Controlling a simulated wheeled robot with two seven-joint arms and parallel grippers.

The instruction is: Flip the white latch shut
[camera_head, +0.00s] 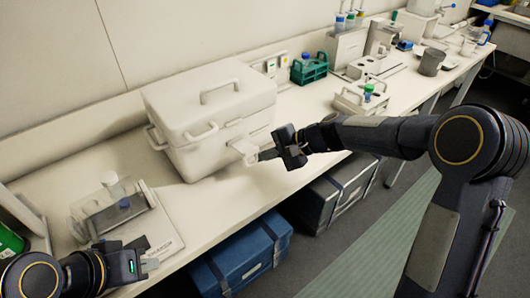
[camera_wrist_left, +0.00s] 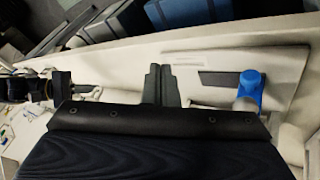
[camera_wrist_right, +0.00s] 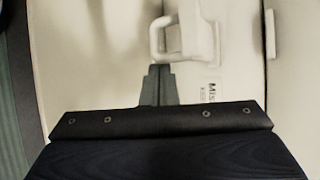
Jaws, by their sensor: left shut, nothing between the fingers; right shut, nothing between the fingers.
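A closed white box (camera_head: 215,115) with a carry handle on its lid stands on the bench. The white latch (camera_head: 243,149) is on its front face and sticks out from it. In the right wrist view the latch (camera_wrist_right: 192,35) shows a squared loop at its left. My right gripper (camera_head: 267,154) is shut and empty, its tips right beside the latch; in that view they lie just below the loop, and I cannot tell whether they touch. My left gripper (camera_head: 150,265) is shut and empty at the lower left, away from the box; its fingers show in the left wrist view (camera_wrist_left: 158,72).
A green tube rack (camera_head: 309,70) and a white rack (camera_head: 360,100) stand to the right. Blue chests (camera_head: 243,262) sit below the bench edge. The bench in front of the box is clear.

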